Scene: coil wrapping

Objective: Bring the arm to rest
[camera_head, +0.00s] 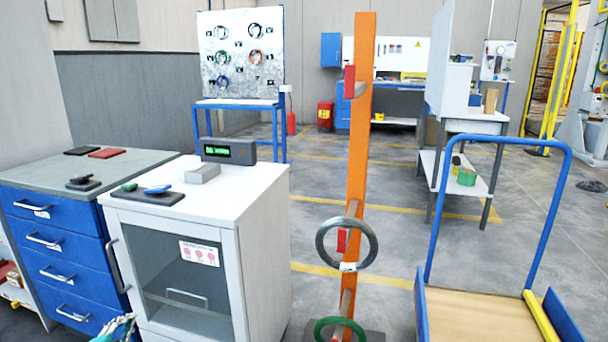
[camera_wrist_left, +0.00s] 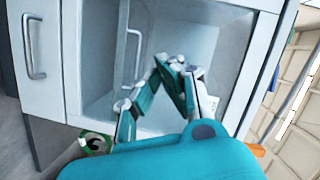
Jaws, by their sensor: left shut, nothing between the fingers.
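My left gripper (camera_head: 127,322) just enters the bottom left of the head view, in front of the white cabinet (camera_head: 262,245). In the left wrist view its teal-and-grey fingers (camera_wrist_left: 172,62) come together at the tips with nothing between them. They show against the glass-fronted cabinet (camera_wrist_left: 72,60); I cannot tell how far they are from it. Most of my left arm is out of the head view. My right gripper is in neither view.
A blue drawer unit (camera_head: 50,245) stands left of the cabinet. An orange post (camera_head: 358,150) carries a grey coil (camera_head: 324,243) and a green coil (camera_head: 322,327). A blue-framed cart (camera_head: 470,310) stands at right. Floor is open behind the post.

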